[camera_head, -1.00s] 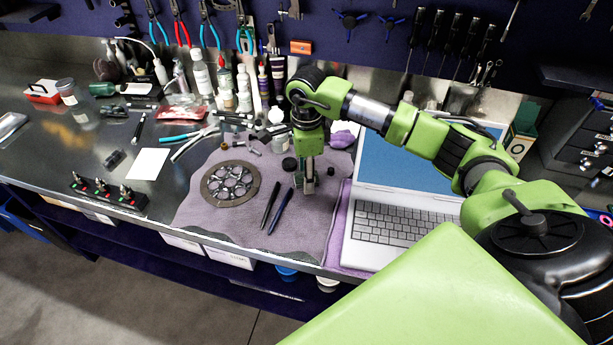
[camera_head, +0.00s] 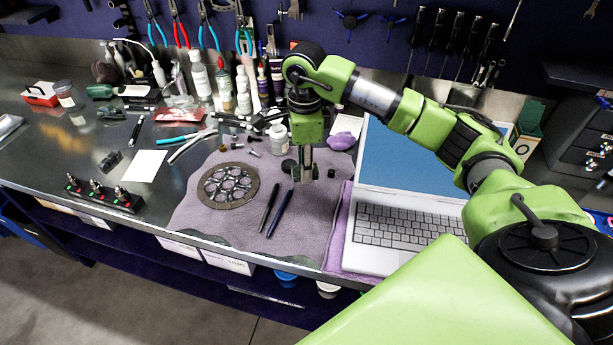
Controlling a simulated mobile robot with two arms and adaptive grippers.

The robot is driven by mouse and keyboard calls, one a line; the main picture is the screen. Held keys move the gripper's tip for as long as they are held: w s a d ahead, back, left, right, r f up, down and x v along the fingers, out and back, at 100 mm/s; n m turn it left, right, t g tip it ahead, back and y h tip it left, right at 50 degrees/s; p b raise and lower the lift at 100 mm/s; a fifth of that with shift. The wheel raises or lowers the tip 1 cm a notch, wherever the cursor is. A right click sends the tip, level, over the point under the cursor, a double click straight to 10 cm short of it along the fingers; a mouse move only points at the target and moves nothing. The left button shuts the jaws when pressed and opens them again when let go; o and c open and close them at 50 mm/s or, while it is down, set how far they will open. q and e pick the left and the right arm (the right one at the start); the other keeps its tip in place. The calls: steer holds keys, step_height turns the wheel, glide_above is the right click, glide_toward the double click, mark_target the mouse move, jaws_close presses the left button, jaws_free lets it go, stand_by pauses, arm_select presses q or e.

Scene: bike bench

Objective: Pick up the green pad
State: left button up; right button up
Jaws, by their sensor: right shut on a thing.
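My right gripper (camera_head: 305,172) points straight down over the purple cloth (camera_head: 225,222), right of the two dark pens. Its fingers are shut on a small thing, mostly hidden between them. I take this to be the green pad, but its colour and outline are too small to make out. No other green pad shows clearly on the cloth. My left gripper is not in view.
A round metal disc (camera_head: 228,185) and two pens (camera_head: 275,212) lie left of the gripper. A black cap (camera_head: 289,166) is close beside it. An open laptop (camera_head: 392,236) stands to the right. Bottles (camera_head: 222,85) and tools crowd the back.

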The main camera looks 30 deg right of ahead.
steer(key=s+a+r+b, duration=0.2)
steer(key=s+a+r, duration=0.6)
steer(key=a, duration=0.1)
steer(key=shift+s+a+r, duration=0.15)
steer(key=shift+a+r, duration=0.1)
steer(key=shift+a, duration=0.15)
steer(key=c, duration=0.3)
steer(key=shift+c, duration=0.2)
